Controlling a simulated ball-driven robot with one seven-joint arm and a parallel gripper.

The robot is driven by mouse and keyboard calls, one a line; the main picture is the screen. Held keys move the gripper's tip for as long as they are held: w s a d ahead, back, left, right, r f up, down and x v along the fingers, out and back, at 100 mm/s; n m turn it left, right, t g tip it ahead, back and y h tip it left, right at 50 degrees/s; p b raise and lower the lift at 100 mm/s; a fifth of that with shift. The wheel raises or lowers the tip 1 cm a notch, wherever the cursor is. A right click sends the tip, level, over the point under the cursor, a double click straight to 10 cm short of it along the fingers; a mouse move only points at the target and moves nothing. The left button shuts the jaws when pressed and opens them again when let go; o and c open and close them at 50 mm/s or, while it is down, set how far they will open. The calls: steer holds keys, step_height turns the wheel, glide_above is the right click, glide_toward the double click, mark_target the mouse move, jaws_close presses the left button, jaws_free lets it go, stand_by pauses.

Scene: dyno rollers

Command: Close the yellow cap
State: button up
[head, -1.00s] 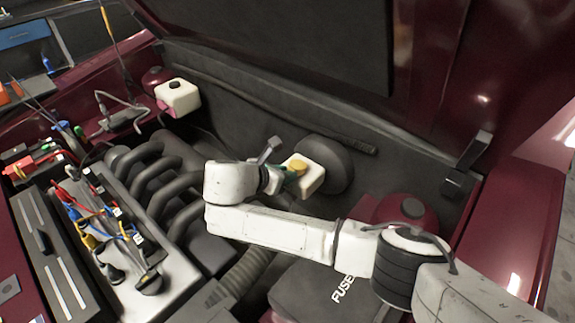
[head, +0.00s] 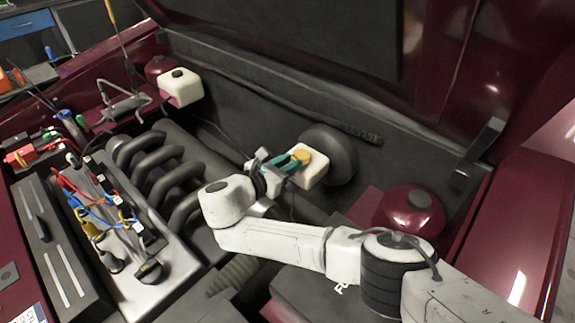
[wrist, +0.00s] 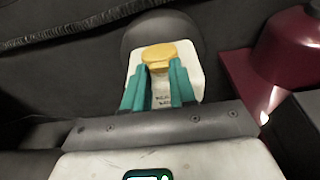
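The yellow cap (head: 302,156) sits on top of a white reservoir (head: 313,173) in the engine bay, in front of a dark round drum. In the wrist view the cap (wrist: 160,54) lies flat-looking on the white reservoir (wrist: 190,60), just beyond my fingertips; whether it is fully seated I cannot tell. My gripper (head: 298,158) has teal fingers that reach to the cap's near side. In the wrist view my gripper (wrist: 158,68) has its two fingers apart with a gap between them, the cap's near edge at or just past the tips. Contact is unclear.
The dark round drum (head: 335,150) stands close behind the reservoir. A dark red dome (head: 410,212) is to the right. Another white tank (head: 180,87) with a black cap is at the back left. Black curved pipes (head: 165,165) lie left of my arm.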

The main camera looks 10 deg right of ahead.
steer(key=o, duration=0.4)
steer(key=shift+f, duration=0.1)
steer(key=shift+s, duration=0.1)
steer(key=v, duration=1)
steer(key=shift+s+a+p, duration=0.2)
steer(key=shift+a+p, duration=0.1)
steer(key=shift+c, duration=0.2)
